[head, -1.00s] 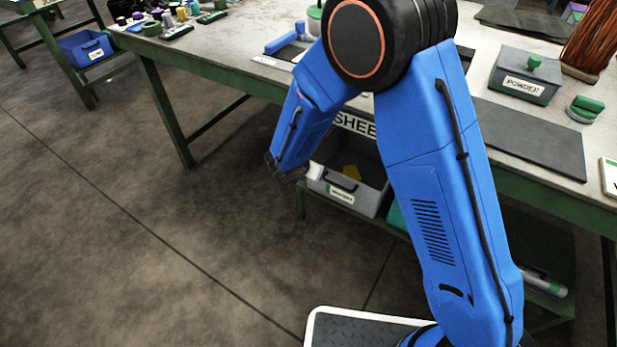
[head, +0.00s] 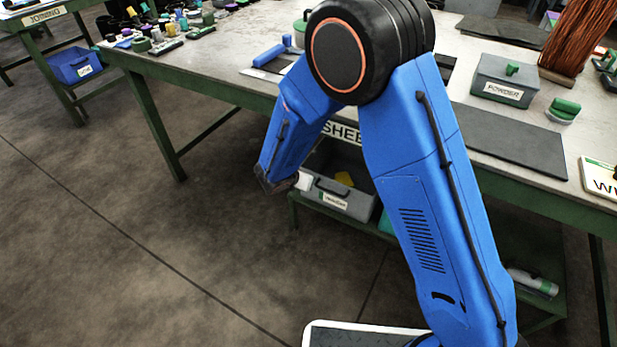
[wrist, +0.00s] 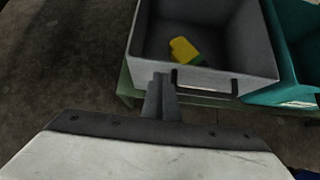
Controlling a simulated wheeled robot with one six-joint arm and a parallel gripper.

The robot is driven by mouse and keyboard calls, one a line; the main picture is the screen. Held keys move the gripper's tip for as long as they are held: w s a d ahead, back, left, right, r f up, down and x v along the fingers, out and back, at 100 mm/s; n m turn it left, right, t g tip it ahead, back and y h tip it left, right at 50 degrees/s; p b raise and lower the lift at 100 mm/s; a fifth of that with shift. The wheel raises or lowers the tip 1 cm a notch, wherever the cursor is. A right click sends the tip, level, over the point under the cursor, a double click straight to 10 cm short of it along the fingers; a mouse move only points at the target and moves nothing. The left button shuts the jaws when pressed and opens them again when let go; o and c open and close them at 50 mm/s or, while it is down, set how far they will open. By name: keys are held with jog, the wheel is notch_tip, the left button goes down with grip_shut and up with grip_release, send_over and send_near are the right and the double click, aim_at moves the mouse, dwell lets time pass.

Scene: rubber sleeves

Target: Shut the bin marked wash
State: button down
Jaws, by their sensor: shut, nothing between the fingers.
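A grey open-topped bin (head: 353,207) sits on the shelf under the bench, its front at the shelf's edge. It has a dark handle and a small white label too blurred to read for certain. In the wrist view the grey bin (wrist: 225,82) is seen from above, with a yellow and green item (wrist: 184,50) inside. My gripper (wrist: 160,82) is shut and empty, its tips at the bin's front wall, left of the handle. I cannot tell whether they touch it.
A teal bin (wrist: 297,60) stands right beside the grey bin. The bench top (head: 225,60) overhangs the shelf, with a bench leg (head: 155,125) to the left. A powder box (head: 505,80) and a dark mat (head: 510,140) lie on top. The floor in front is clear.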

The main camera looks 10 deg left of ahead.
jog(key=s+f+v, duration=0.1)
jog(key=v, duration=1)
jog(key=shift+a, duration=0.3)
jog(key=shift+s+r, duration=0.15)
jog(key=shift+s, duration=0.05)
